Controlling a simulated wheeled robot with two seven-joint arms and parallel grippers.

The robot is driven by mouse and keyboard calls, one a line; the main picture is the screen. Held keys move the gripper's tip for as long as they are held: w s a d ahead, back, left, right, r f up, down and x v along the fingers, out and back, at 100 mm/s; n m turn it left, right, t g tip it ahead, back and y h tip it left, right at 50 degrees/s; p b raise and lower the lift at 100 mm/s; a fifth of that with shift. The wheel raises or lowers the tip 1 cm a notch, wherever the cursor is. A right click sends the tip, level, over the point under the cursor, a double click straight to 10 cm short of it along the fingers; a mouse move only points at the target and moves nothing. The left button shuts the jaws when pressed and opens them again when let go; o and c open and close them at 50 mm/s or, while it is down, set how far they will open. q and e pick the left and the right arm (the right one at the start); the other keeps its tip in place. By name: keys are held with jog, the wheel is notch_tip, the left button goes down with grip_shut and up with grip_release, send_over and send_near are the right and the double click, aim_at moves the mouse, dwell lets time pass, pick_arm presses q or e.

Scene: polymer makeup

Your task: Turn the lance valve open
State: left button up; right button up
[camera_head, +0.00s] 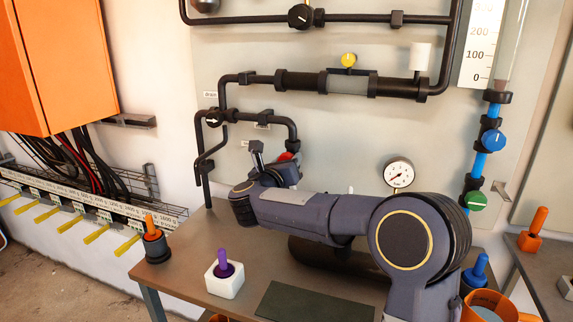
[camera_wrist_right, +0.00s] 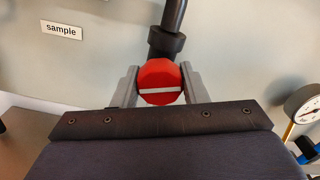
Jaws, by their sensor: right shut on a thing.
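A red round valve knob (camera_wrist_right: 158,75) sits at the lower end of a dark pipe. A white line on its face runs almost level in the right wrist view. My right gripper (camera_wrist_right: 160,88) has one finger on each side of the knob and is shut on it. In the head view only a little of the red knob (camera_head: 285,156) shows behind my right gripper (camera_head: 275,158). A "sample" label (camera_wrist_right: 62,30) is left of the knob. I see no label that reads "lance". My left gripper is not in view.
Black pipes (camera_head: 250,20) with other valves run across the wall panel. A gauge (camera_head: 398,173) hangs right of the knob, above my forearm. The table (camera_head: 195,240) holds a white block (camera_head: 224,282) with a purple peg and a dark holder (camera_head: 156,247) with an orange peg.

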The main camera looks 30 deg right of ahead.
jog(key=n, duration=0.3)
jog(key=n+p, duration=0.1)
jog(key=n, duration=0.2)
jog(key=shift+n, duration=0.3)
jog(key=n+p, duration=0.2)
jog(key=n, duration=0.2)
jog(key=shift+n+p, duration=0.8)
jog(key=shift+n, duration=0.9)
jog(key=shift+f, duration=0.1)
jog(key=o, duration=1)
jog(key=shift+c, duration=0.2)
jog(key=b+v, duration=0.1)
jog(key=v, duration=0.7)
